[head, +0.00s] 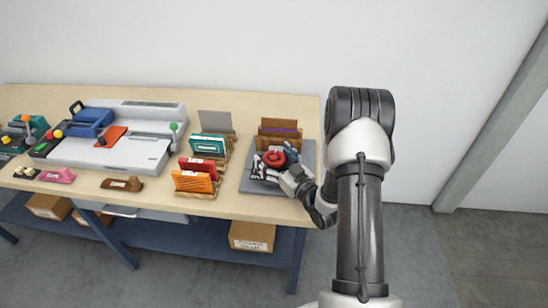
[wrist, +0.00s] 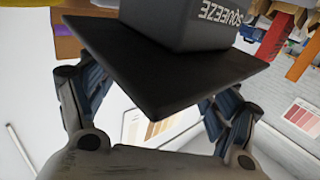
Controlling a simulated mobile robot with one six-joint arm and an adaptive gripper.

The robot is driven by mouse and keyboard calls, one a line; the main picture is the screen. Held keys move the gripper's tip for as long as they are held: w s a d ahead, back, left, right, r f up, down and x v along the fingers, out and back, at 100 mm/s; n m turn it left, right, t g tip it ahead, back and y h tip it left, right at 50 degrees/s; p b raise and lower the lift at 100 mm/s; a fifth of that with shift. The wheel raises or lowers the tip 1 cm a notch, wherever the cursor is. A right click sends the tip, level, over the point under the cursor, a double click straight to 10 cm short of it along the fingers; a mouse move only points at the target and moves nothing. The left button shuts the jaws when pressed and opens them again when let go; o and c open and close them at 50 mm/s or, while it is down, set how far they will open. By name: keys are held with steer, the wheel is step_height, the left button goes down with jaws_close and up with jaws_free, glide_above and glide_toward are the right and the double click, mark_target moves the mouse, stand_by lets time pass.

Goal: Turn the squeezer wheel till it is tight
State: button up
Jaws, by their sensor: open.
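The squeezer's red wheel (head: 274,158) shows in the head view on the grey mat (head: 265,190) at the table's right end. My gripper (head: 284,162) reaches in from the right, close beside the wheel; whether it touches cannot be told. In the wrist view a dark block marked SQUEEZE (wrist: 185,28) appears upside down, with a flat dark plate (wrist: 160,80) in front of my gripper (wrist: 155,90). Its two fingers stand apart on either side, and their tips are partly hidden behind the plate. The wheel cannot be made out in the wrist view.
Racks with teal (head: 208,144), red (head: 197,167) and orange (head: 193,182) booklets stand left of the mat. A wooden holder (head: 280,128) is behind the wheel. A large white machine (head: 125,150) fills the table's left part. Open floor lies right of the table.

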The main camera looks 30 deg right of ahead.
steer(key=shift+c, duration=0.3)
steer(key=c, duration=1)
steer(key=shift+a+f+m+h, duration=0.1)
steer(key=shift+m+h, duration=0.3)
steer(key=shift+h, duration=0.2)
steer(key=m+h+b, duration=0.1)
steer(key=h, duration=0.1)
steer(key=m+h+b, duration=0.1)
steer(key=m+h, duration=0.1)
steer(key=h, duration=0.1)
steer(key=shift+a+m+h+b, duration=0.15)
steer(key=shift+m+h+b, duration=0.15)
steer(key=shift+b, duration=0.05)
steer(key=m+g+h, duration=0.1)
steer(key=h, duration=0.1)
steer(key=m+g+h, duration=0.1)
steer(key=m+h, duration=0.1)
steer(key=h, duration=0.1)
steer(key=shift+m+g, duration=0.3)
steer(key=shift+g, duration=0.1)
steer(key=m+g+h, duration=0.4)
steer(key=g+h, duration=0.1)
steer(key=shift+m, duration=0.4)
steer(key=shift+d+m+g+h, duration=0.1)
steer(key=shift+m+g+h, duration=0.8)
steer(key=shift+g, duration=0.65)
steer(key=shift+d+m+g+h, duration=0.1)
steer(key=shift+m+g+h, duration=0.5)
steer(key=shift+m+g, duration=0.8)
steer(key=shift+g, duration=0.45)
